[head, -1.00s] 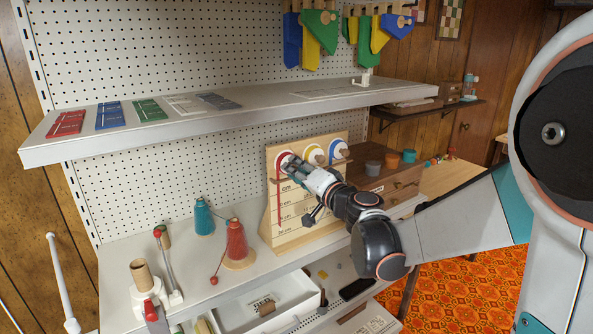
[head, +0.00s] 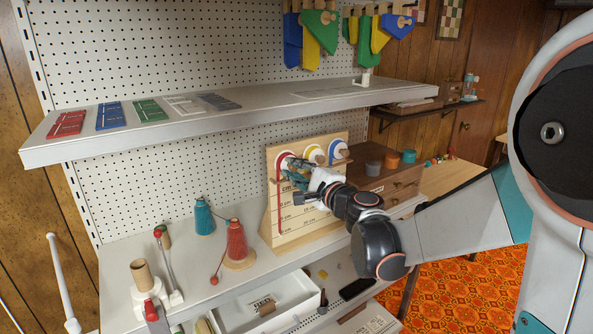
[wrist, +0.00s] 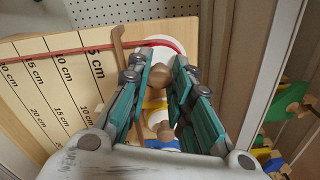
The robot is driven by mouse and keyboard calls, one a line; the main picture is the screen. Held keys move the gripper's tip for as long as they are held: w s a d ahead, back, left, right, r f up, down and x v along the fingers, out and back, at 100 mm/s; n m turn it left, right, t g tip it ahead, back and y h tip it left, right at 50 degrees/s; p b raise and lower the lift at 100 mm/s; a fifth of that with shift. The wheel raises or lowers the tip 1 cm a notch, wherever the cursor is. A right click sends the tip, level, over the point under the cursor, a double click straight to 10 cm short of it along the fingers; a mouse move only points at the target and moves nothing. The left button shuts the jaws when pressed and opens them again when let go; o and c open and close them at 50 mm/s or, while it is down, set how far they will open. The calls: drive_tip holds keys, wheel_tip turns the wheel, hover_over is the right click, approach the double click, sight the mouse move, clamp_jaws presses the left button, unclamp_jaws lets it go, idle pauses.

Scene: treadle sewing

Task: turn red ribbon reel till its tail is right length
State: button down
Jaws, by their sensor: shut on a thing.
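The red ribbon reel (head: 282,159) is the leftmost of three reels on an upright wooden board (head: 262,232) with cm marks. Its red tail (head: 280,205) hangs straight down the board's left side. In the wrist view the reel (wrist: 167,43) shows a red rim, and the tail (wrist: 60,51) runs left past the 5 cm mark and out of the picture. My gripper (head: 294,167) is in front of the red reel. In the wrist view its teal-padded fingers (wrist: 159,80) are shut around the reel's wooden knob (wrist: 162,76). The tail's end is hidden in the wrist view.
Yellow (head: 313,153) and blue (head: 338,150) reels sit close to the right of my gripper. A brown wooden bar (wrist: 118,48) crosses the board under the reels. Red (head: 236,243) and teal (head: 203,217) thread spools stand on the bench left of the board. A shelf (head: 230,120) overhangs above.

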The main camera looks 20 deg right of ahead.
drive_tip(key=shift+m, duration=1.2)
drive_tip(key=c, duration=1.4)
unclamp_jaws()
drive_tip(key=shift+c, duration=0.2)
drive_tip(key=shift+s, duration=0.1)
drive_tip(key=v, duration=1.2)
